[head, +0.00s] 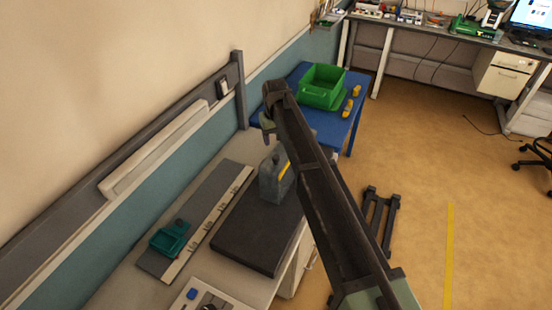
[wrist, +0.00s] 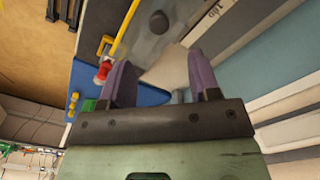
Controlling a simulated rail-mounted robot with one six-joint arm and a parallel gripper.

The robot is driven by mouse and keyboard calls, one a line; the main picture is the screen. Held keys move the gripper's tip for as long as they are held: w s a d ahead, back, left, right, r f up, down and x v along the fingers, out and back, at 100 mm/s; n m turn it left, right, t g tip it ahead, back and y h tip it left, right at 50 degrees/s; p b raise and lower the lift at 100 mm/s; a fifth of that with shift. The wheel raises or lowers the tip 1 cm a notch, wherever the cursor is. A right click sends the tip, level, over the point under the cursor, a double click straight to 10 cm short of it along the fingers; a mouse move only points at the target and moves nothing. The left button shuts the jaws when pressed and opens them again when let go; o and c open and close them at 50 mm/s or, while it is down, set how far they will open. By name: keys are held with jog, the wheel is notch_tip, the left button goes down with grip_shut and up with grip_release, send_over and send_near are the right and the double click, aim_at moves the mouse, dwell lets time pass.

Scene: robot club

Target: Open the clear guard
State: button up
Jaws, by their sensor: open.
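A grey, box-like unit (head: 270,186) with a yellow bar (head: 284,170) along its right side stands at the far end of a dark slab. It seems to carry the guard, but I cannot clearly tell the clear panel from the body. In the wrist view a grey surface (wrist: 152,42) with a round dark spot and a yellow bar (wrist: 127,28) lies beyond the fingers. My gripper (wrist: 161,76) is open, its two purple fingers apart, with a pale patch visible between them. In the head view my gripper (head: 266,137) is above and behind the unit, partly hidden by my arm.
The dark slab (head: 250,240) lies on the bench. A teal tray (head: 170,239) sits on a grey board to its left. A blue table (head: 338,130) beyond holds a green bin (head: 322,87) and yellow items. The wall and rail run along the left.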

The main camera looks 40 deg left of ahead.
aim_at(276, 158)
notch_tip(276, 158, down, 9)
jog(key=b, duration=0.7)
jog(key=shift+w+b, duration=0.1)
jog(key=shift+b, duration=0.2)
jog(key=shift+r, duration=0.1)
jog(key=shift+d, duration=0.1)
grip_shut()
